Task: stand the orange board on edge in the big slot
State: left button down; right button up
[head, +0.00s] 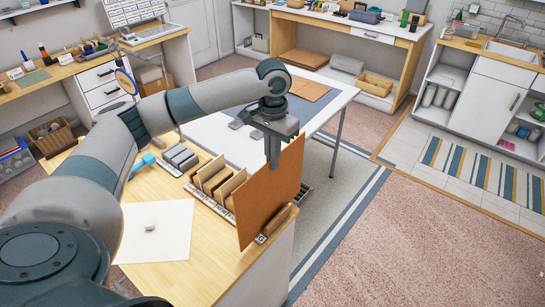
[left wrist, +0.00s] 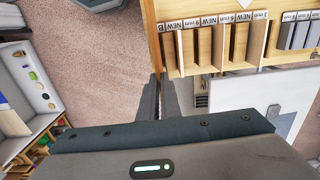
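The orange board (head: 265,198) is a large flat sheet, upright and slightly tilted in the head view. My left gripper (head: 273,150) is shut on its upper edge; its fingers also show in the left wrist view (left wrist: 159,98), where I cannot clearly make out the board. The slotted rack (head: 226,213) stands on the wooden table, and its labelled front shows in the left wrist view (left wrist: 225,20). The board is at the rack's right end and hides part of it. I cannot tell whether its lower edge is inside the big slot. My right gripper is not in view.
Several smaller upright boards (head: 208,172) and grey pieces (head: 180,157) stand in the rack, left of the orange board. A white sheet (head: 158,232) with a small block lies on the wooden table (head: 200,278). A white table (head: 215,135) stands behind.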

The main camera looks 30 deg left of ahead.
pick_arm(q)
jog(key=shift+f, duration=0.65)
dwell(0.4)
jog(key=c, duration=1.9)
grip_release()
jog(key=shift+r, duration=0.1)
jog(key=shift+r, duration=3.9)
